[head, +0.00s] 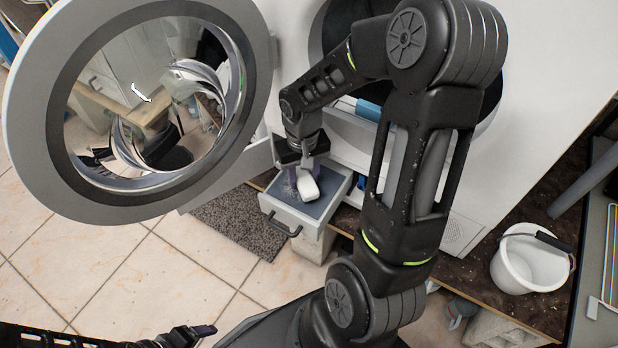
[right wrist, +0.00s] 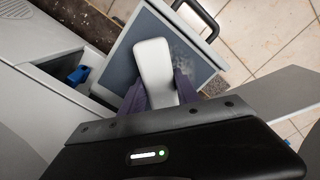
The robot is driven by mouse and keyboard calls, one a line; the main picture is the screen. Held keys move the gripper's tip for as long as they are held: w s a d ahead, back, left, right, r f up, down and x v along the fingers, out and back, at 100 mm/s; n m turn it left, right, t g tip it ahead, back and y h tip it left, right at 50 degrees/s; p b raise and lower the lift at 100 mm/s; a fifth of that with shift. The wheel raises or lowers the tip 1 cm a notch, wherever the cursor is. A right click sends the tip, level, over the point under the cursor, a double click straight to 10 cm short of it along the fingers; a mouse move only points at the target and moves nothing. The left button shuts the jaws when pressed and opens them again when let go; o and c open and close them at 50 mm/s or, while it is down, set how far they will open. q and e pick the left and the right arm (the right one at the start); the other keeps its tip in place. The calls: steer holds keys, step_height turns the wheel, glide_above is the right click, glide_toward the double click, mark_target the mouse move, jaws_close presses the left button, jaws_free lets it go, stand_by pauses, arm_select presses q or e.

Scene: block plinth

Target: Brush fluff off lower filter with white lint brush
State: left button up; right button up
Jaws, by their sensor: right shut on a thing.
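The lower filter (head: 287,211) is a grey drawer with a dark blue-grey mesh, pulled out from the machine's front, with a dark handle on its front. Pale fluff (head: 287,191) lies on the mesh, and it also shows as a whitish patch in the right wrist view (right wrist: 184,52). The white lint brush (head: 308,186) is over the mesh, and its white back fills the middle of the right wrist view (right wrist: 153,62). My right gripper (head: 303,172) is shut on the brush. Whether the brush touches the mesh is hard to tell. My left gripper (head: 200,332) is low at the bottom edge, away from the filter.
The round glass door (head: 40,115) stands open at left. A dark mat (head: 238,222) lies on the tiled floor beside the drawer. A white bucket (head: 522,265) stands at right. Blue parts (right wrist: 77,75) show in the recess beside the drawer.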

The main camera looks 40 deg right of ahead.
steer(key=shift+w+a+f, duration=0.1)
steer(key=shift+w+a, duration=0.2)
steer(key=shift+w, duration=0.6)
steer(key=shift+w+a, duration=0.1)
steer(key=shift+w+a, duration=0.15)
steer(key=shift+w, duration=0.5)
steer(key=shift+w+a, duration=0.15)
steer(key=shift+w, duration=0.4)
steer(key=shift+w+a, duration=0.15)
steer(key=shift+w, duration=0.4)
steer(key=shift+d, duration=0.1)
steer(key=shift+w+d, duration=0.2)
steer(key=shift+d, duration=0.3)
steer(key=shift+s, duration=0.15)
